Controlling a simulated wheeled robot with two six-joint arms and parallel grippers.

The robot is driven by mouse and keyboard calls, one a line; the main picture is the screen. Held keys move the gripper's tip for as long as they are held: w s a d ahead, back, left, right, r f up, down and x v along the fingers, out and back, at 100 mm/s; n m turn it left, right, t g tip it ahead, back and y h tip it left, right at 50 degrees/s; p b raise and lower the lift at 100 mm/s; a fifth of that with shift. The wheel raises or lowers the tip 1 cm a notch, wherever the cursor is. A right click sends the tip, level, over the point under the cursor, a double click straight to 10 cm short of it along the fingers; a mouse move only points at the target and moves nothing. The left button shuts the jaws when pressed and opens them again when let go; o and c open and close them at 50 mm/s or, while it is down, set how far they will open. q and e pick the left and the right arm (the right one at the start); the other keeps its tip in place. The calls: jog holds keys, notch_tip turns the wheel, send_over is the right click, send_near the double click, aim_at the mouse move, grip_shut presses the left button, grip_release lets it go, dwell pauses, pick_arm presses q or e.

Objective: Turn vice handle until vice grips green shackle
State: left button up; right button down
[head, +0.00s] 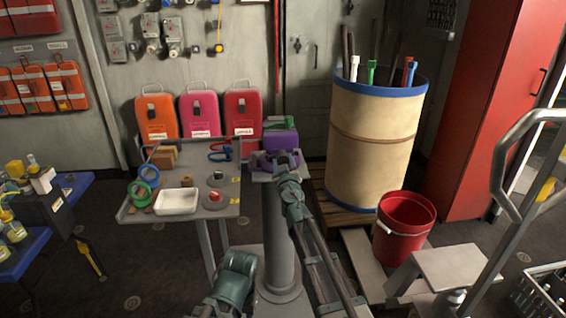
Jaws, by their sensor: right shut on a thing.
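The purple vice (283,139) stands on a small grey stand at the right end of the grey table. The green shackle (279,122) lies at the top of the vice; whether the jaws press on it is too small to tell. My right gripper (286,160) is at the near side of the vice, shut on the vice handle, which is mostly hidden behind the gripper. My left arm is folded low in front, and its gripper does not show.
A large drum (370,145) with rods and a red bucket (403,228) stand to the right. Orange, pink and red cases (242,112) stand behind. A grey step (450,268) is at the lower right.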

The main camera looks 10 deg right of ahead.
jog(key=m, duration=0.6)
jog(key=shift+c, duration=2.2)
grip_release()
jog(key=s, duration=0.7)
